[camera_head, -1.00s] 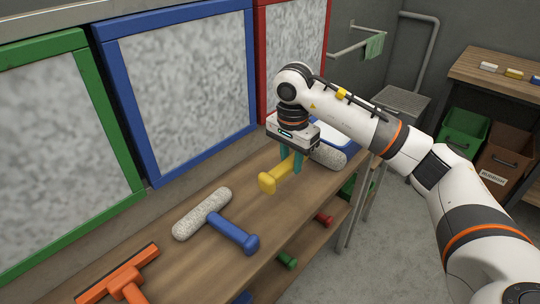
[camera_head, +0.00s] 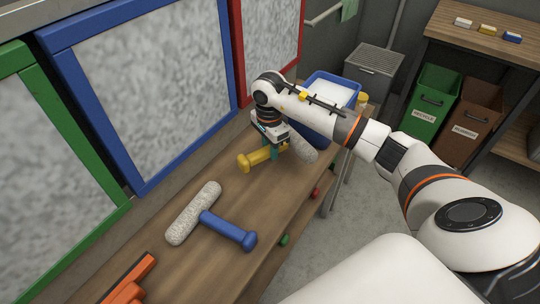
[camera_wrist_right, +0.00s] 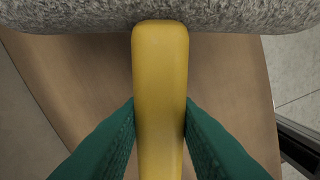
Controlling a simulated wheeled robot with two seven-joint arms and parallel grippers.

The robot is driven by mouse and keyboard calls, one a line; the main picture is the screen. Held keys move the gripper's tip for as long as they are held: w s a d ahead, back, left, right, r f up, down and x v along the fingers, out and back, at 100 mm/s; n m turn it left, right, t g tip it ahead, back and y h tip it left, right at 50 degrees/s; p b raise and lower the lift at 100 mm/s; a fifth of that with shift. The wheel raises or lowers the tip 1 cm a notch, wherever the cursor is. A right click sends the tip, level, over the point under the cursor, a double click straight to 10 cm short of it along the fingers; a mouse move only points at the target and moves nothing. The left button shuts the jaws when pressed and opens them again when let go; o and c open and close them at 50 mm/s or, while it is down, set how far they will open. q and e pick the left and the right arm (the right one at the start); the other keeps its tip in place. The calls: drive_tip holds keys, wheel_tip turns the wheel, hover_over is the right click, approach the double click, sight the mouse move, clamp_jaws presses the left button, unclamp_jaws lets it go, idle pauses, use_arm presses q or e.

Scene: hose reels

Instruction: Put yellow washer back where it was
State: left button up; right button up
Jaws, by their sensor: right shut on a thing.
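The yellow washer (camera_head: 245,161) has a yellow handle and a grey fluffy head (camera_head: 303,148), at the far part of the wooden counter in the head view. My right gripper (camera_head: 271,151) is shut on its handle, with a green finger on each side. In the right wrist view the yellow handle (camera_wrist_right: 160,60) runs between the green fingertips (camera_wrist_right: 160,120), and the fluffy head (camera_wrist_right: 160,12) crosses the top. The washer is at or just above the counter; I cannot tell whether it touches. My left gripper is not in view.
A blue-handled washer (camera_head: 228,230) and an orange squeegee (camera_head: 127,287) lie nearer on the counter (camera_head: 190,265). A blue tub (camera_head: 335,80) with white contents stands behind my right arm. Framed panels, one blue (camera_head: 150,90), line the wall. Green (camera_head: 432,100) and brown bins stand at right.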

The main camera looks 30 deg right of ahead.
sight(270, 167)
wheel_tip(270, 167, down, 4)
drive_tip(key=shift+f+p, duration=0.15)
drive_tip(key=shift+p, duration=0.15)
drive_tip(key=shift+f, duration=0.25)
drive_tip(key=o, duration=1)
drive_tip(key=shift+c, duration=0.2)
